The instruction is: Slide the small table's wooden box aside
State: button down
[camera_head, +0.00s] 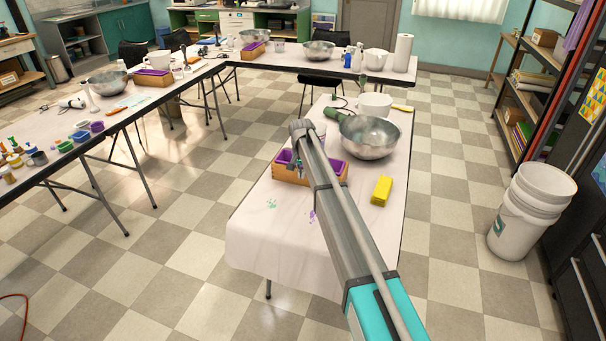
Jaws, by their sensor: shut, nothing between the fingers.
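The wooden box (292,179) sits on the small table (262,235) near its left edge. It is an open box with a purple lining and some small items in it. My grey and teal arm reaches up from the bottom right across the table. The arm covers part of the box's right side, and its far end shows just above the box's back edge. Whether the arm touches the box cannot be told.
A metal bowl (369,138) and a white bowl (375,105) stand behind the box. A yellow sponge-like block (381,190) lies to its right. The table's front left is clear, with paint marks.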

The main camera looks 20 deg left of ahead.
notch_tip(320, 180, up, 6)
jog(key=p, duration=0.6)
jog(key=shift+r, duration=0.25)
jog(key=s+d, duration=0.7)
jog(key=d, duration=0.5)
jog(key=s+d, duration=0.6)
jog(key=d, duration=0.6)
jog(key=s+d+n, duration=0.1)
jog(key=s+d, duration=1.7)
jog(key=s, duration=0.4)
jog(key=shift+d+r, duration=0.15)
jog(key=shift+r, duration=0.1)
